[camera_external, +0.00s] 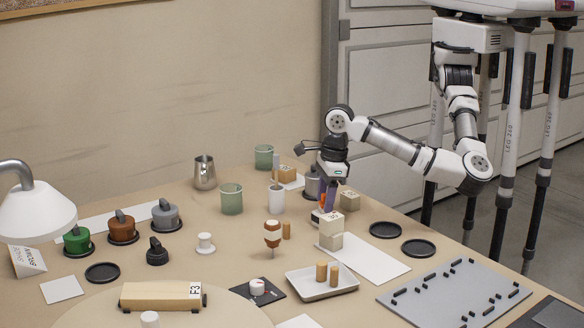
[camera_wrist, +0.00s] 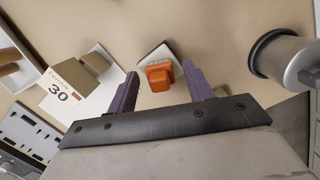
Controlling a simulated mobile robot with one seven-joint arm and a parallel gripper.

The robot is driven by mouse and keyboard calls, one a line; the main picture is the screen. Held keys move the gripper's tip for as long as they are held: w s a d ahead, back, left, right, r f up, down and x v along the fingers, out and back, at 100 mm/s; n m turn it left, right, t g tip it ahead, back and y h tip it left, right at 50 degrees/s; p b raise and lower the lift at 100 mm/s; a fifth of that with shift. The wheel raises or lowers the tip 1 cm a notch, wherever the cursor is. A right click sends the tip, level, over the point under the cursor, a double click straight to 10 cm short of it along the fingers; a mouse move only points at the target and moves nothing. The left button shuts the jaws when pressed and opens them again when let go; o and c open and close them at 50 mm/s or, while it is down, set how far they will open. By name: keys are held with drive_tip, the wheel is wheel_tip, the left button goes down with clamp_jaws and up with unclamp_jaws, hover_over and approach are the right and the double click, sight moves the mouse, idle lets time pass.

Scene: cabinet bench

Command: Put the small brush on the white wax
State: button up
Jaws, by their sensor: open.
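My gripper (camera_wrist: 160,85) points down over the bench with its two purple fingers apart. Between and just beyond the fingertips, in the wrist view, is a small orange-handled piece (camera_wrist: 159,76) on a pale square base. It may be the small brush, and no finger visibly grips it. In the external view my gripper (camera_external: 324,208) hides most of it. I cannot tell for sure which thing is the white wax.
A grey metal cylinder (camera_wrist: 278,58) stands close to the right of my gripper in the wrist view. A cream block (camera_external: 349,200) is near it. A white tray (camera_external: 308,292) with two wooden pegs, a grey board (camera_external: 440,303) and black discs (camera_external: 385,229) lie around. Green cups (camera_external: 231,199) stand behind.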

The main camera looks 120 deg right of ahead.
wheel_tip(320, 180, up, 12)
drive_tip(key=s, duration=0.1)
drive_tip(key=shift+s+a+b, duration=0.35)
drive_tip(key=shift+b, duration=0.1)
drive_tip(key=shift+r, duration=0.15)
